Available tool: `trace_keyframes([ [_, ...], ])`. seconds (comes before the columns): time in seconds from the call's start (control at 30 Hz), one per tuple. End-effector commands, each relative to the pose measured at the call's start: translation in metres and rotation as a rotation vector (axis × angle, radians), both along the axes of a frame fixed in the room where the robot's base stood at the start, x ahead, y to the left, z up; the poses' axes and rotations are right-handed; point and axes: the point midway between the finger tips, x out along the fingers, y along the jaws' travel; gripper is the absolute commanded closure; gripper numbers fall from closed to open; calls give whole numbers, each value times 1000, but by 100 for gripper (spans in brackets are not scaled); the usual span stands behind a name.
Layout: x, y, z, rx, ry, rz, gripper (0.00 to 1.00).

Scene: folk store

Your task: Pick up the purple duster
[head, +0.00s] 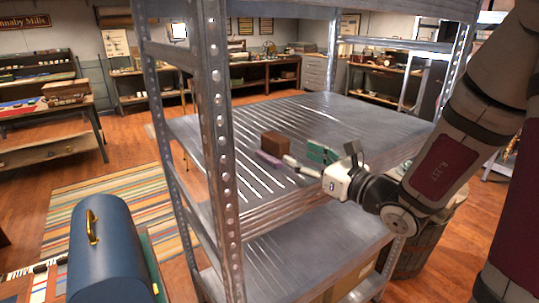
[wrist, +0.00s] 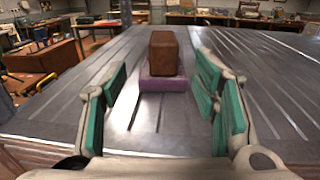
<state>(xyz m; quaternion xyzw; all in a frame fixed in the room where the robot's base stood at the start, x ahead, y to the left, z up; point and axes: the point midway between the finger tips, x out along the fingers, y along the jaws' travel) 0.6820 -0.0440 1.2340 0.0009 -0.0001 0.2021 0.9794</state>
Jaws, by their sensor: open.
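The purple duster (head: 268,159) lies flat on a metal shelf (head: 330,120). In the wrist view the purple duster (wrist: 163,83) is ahead, centred between the fingers and beyond their tips. A brown block (head: 275,142) is right at the duster; in the wrist view this brown block (wrist: 164,52) stands upright behind or on it, I cannot tell which. My gripper (head: 302,160) is open and empty, low over the shelf to the right of the duster. Its teal-padded fingers (wrist: 163,92) are spread wide either side of the duster.
A perforated metal post (head: 215,120) stands at the shelf's near left, and another shelf board (head: 310,250) lies below. The shelf around the duster and block is bare. A blue toolbox (head: 103,250) stands at lower left.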

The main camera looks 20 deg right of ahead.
Motion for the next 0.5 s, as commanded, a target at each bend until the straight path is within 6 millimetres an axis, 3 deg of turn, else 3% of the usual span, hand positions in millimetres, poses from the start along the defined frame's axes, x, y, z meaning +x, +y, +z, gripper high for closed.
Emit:
trace_keyframes([
  [0.2, 37, 17, 1, 0, -1, 4, 45],
  [0.5, 58, 25, 2, -1, 1, 2, 45],
])
